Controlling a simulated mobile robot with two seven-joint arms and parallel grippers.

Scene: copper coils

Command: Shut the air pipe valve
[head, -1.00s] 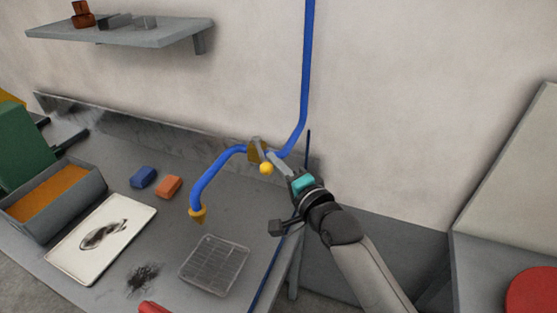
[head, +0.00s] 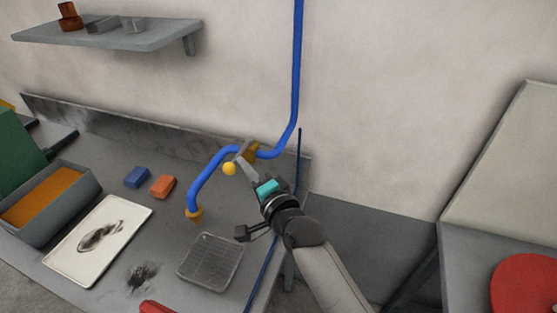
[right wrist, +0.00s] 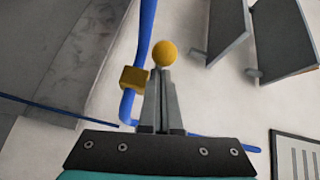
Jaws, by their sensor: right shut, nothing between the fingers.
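The blue air pipe (head: 214,167) comes down the wall and bends over to the bench. Its brass valve body (head: 252,153) sits on the bend near the wall and also shows in the right wrist view (right wrist: 133,79). The valve's grey lever (head: 243,149) slants down and left to a yellow ball knob (head: 229,169). My right gripper (head: 242,163) is shut and empty, its fingertips right beside the lever and knob. In the right wrist view the knob (right wrist: 163,53) shows just beyond the shut fingertips (right wrist: 161,72); whether they touch is unclear. My left gripper is out of view.
On the bench are a wire basket (head: 209,262), a white tray (head: 70,259), a blue block (head: 137,177), an orange block (head: 162,186) and a grey bin (head: 74,215). A wall shelf (head: 120,42) hangs above. A red disc (head: 525,285) lies at right.

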